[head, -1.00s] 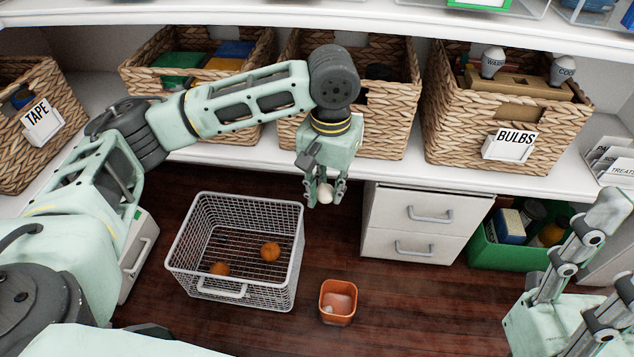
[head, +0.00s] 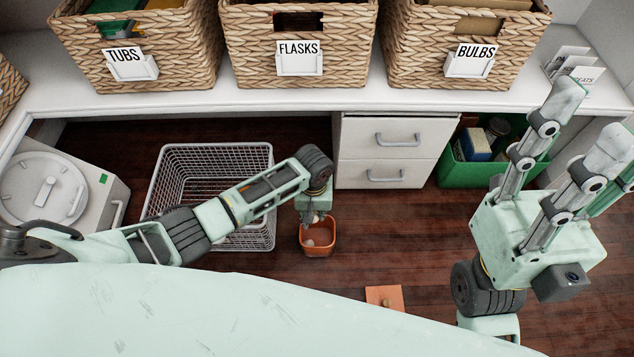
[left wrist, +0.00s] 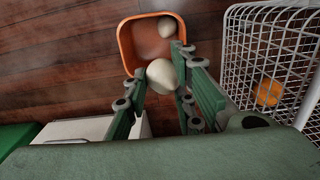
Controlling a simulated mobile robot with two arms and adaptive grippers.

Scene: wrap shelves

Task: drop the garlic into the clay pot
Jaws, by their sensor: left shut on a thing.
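The clay pot is a small square orange-brown pot (head: 332,240) on the wooden floor; it also shows in the left wrist view (left wrist: 124,42). A pale bulb (left wrist: 167,27) lies inside it. My left gripper (head: 314,217) is over the pot's back part, pointing down. In the left wrist view, the gripper (left wrist: 161,85) is shut on the garlic (left wrist: 161,73), a whitish bulb that overlaps the pot's rim. Its exact height above the pot cannot be told. My right gripper (head: 586,122) is at the right, fingers spread, empty and far from the pot.
A wire basket (head: 160,170) stands left of the pot, with an orange ball (left wrist: 269,92) inside. White drawers (head: 390,150) and a green crate (head: 465,175) stand behind. Labelled wicker baskets (head: 300,20) line the shelf.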

